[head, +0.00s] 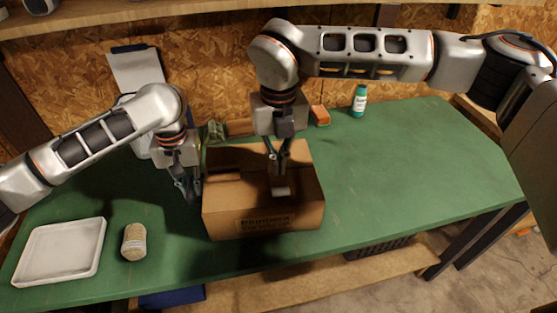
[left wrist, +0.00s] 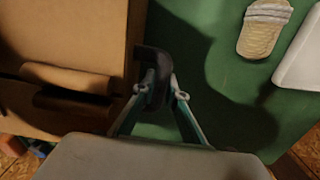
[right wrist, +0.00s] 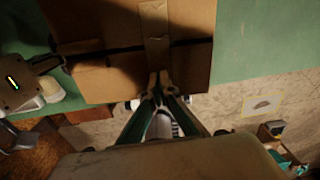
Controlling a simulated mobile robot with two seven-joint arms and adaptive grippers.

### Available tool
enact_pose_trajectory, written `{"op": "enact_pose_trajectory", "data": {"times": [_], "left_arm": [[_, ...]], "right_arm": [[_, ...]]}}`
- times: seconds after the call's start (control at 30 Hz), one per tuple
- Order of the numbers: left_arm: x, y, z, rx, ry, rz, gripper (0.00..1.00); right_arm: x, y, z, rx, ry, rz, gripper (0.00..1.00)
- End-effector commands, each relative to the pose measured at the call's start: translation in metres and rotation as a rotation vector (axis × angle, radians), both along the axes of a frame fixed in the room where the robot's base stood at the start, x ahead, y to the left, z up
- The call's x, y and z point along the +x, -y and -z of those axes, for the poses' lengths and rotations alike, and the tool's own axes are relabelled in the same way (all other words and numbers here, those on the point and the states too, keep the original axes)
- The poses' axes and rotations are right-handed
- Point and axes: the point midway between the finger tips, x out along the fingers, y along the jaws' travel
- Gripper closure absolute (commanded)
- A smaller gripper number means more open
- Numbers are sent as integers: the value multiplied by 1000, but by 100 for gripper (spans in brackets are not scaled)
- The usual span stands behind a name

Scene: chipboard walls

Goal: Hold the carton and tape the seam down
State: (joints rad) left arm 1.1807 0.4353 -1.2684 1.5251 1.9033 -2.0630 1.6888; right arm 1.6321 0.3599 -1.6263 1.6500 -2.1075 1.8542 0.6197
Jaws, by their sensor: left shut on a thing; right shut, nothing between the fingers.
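The brown cardboard carton (head: 262,222) stands on the green workbench, with print on its front. Its top flaps meet at a dark seam (right wrist: 115,48), seen in the right wrist view. A pale tape strip (right wrist: 155,35) lies across this seam; a short pale piece (head: 281,191) shows on the carton top in the head view. My left gripper (head: 190,193) is at the carton's left side, shut on a dark curved piece (left wrist: 152,65) beside the carton wall. Whether that piece belongs to the carton is unclear. My right gripper (head: 278,165) is shut and empty, fingertips close to the strip's end; contact is unclear.
The bench (head: 420,160) is clear at the right.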

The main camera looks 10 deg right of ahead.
Motion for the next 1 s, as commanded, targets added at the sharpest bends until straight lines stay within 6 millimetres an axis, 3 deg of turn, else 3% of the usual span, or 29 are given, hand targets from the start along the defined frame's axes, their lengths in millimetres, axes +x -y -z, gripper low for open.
{"op": "enact_pose_trajectory", "data": {"times": [1.0], "left_arm": [[0, 0, -1, -1, 1, -1, 100]], "right_arm": [[0, 0, 28, -1, -1, 0, 100]]}}
